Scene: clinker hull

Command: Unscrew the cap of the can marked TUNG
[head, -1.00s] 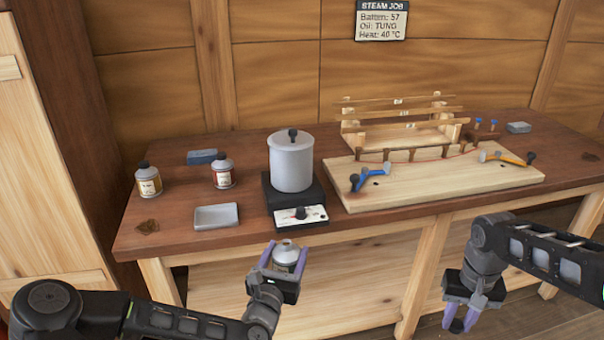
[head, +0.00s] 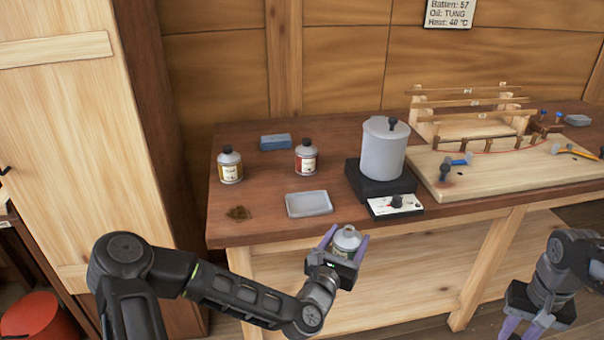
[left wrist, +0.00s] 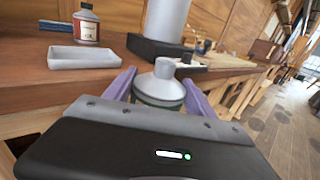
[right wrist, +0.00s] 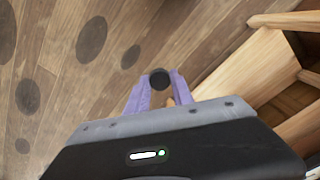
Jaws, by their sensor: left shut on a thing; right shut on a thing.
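My left gripper (head: 345,245) is shut on a grey metal can (head: 347,241) in front of the bench's front edge. The left wrist view shows the can (left wrist: 160,88) upright between the purple fingers, with a bare grey neck and no black cap on it. A strip of dark green label shows, but I cannot read its marking. My right gripper (right wrist: 158,88) is shut on a small round black cap (right wrist: 159,78), over the floor and apart from the can. In the head view the right gripper (head: 520,330) is at the lower right, partly cut off.
Two black-capped cans, one with a yellowish label (head: 230,168) and one with a red label (head: 306,158), stand on the bench (head: 260,228). A grey tray (head: 309,204), blue block (head: 275,142), pot (head: 382,150) on a heater (head: 396,205) and wooden jig board (head: 470,185) are there too.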

